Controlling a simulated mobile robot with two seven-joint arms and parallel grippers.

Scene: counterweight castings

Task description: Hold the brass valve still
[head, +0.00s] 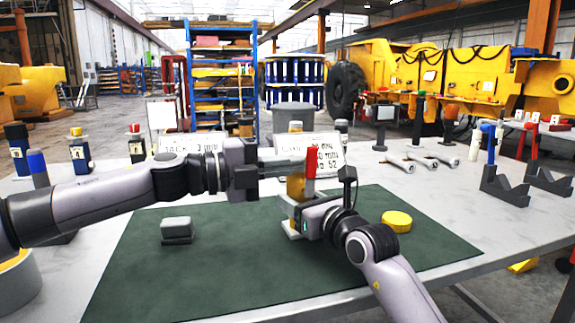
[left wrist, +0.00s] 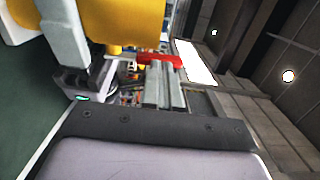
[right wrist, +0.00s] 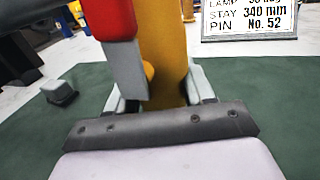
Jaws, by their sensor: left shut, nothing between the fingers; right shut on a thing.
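The brass valve (head: 296,187) stands upright near the back of the green mat (head: 235,270), with a red-ended lever (head: 311,162) at its top. In the right wrist view its yellow body (right wrist: 165,55) fills the middle, with the red lever end (right wrist: 110,18) hanging at the upper left. My right gripper (head: 298,214) is shut on the valve's lower body, one finger on each side. My left gripper (head: 288,167) is shut and empty, level with the valve's top beside the lever. In the left wrist view its fingers (left wrist: 163,85) point toward the red lever part; contact is unclear.
Signs (head: 325,155) stand behind the valve. The front of the mat is clear.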

